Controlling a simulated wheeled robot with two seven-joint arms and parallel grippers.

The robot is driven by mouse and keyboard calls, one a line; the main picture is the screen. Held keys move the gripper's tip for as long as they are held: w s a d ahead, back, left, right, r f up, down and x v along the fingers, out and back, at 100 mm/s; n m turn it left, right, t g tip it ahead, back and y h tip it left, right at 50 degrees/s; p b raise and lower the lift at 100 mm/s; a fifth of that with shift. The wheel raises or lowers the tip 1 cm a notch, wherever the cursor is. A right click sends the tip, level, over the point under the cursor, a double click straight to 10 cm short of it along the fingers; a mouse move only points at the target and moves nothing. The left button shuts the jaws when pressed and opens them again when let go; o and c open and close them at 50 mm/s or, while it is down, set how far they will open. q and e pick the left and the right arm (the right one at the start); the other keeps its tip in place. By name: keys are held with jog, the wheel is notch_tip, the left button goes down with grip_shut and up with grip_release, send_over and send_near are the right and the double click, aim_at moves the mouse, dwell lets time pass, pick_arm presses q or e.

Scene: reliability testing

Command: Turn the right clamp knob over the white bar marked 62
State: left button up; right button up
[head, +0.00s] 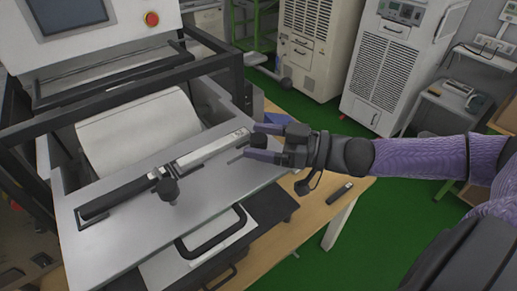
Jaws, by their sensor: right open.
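The white bar (212,149) lies slantwise on the grey plate of the machine; its marking is too small to read. The right clamp knob (258,141), dark and round, is at the bar's right end. My right gripper (260,143) reaches in from the right and is open. Its two purple fingers lie on either side of the right knob, one beyond and one nearer; I cannot tell whether they touch it. A second dark clamp knob (168,189) stands at the bar's left end, clear of the gripper. My left gripper is not in view.
A black frame bar (140,95) crosses above a pale drum (140,125) behind the plate. A black handle (212,238) is on the front. A dark object (339,193) lies on the wooden table (300,225). White cabinets stand behind on green floor.

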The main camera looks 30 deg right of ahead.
jog(key=shift+w+a+r, duration=0.1)
jog(key=shift+w+a, duration=0.1)
grip_shut()
jog(key=m+t+h+p, duration=0.1)
jog(key=h+p, duration=0.1)
jog(key=p, duration=0.3)
jog(key=r+m+t+h+p, duration=0.1)
jog(key=m+p, duration=0.1)
jog(key=p, duration=0.2)
jog(key=shift+t+h+p, duration=0.3)
jog(key=shift+h+p, duration=0.1)
jog(key=m+h+p, duration=0.1)
jog(key=h+p, duration=0.1)
jog(key=m+t+h+p, duration=0.1)
jog(key=m+h+p, duration=0.1)
jog(key=m+t+h+p, duration=0.1)
jog(key=h+p, duration=0.1)
jog(key=p, duration=0.1)
jog(key=shift+f+m+h, duration=0.25)
jog(key=shift+m+h, duration=0.05)
jog(key=shift+h, duration=0.1)
jog(key=m+h+p, duration=0.2)
jog(key=h, duration=0.1)
jog(key=shift+f, duration=0.15)
jog(key=shift+f+m+h+p, duration=0.1)
jog(key=shift+m+h+p, duration=0.3)
jog(key=shift+m+h, duration=0.9)
jog(key=shift+g+h, duration=0.3)
jog(key=shift+h, duration=0.3)
